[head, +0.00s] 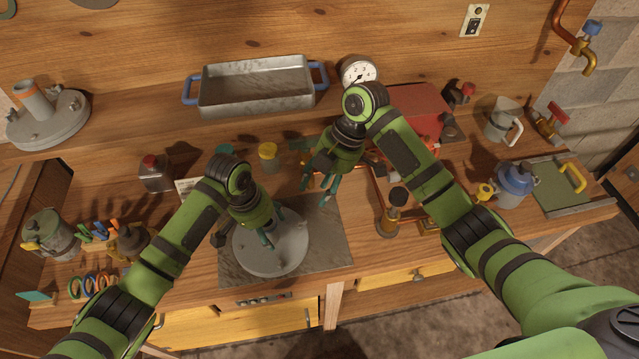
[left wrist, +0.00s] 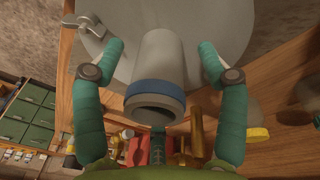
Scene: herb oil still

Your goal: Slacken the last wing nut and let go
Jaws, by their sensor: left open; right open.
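The grey round lid (head: 262,262) of the still lies on a dark sheet on the bench. In the left wrist view the lid (left wrist: 215,25) has a grey neck with a blue band (left wrist: 156,88) at its open end. One metal wing nut (left wrist: 92,22) shows near the lid's edge at the upper left. My left gripper (head: 272,229) is open over the lid. In the left wrist view its fingers (left wrist: 163,58) are spread on either side of the neck, with the wing nut just outside the left fingertip. My right gripper (head: 320,187) is open and empty above the bench.
A metal tray (head: 255,86) with blue handles and a dial gauge (head: 359,72) stand behind. Another lid (head: 45,118) with an orange-banded neck sits at the far left. A red box (head: 415,105) and a blue-topped jar (head: 513,181) are to the right.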

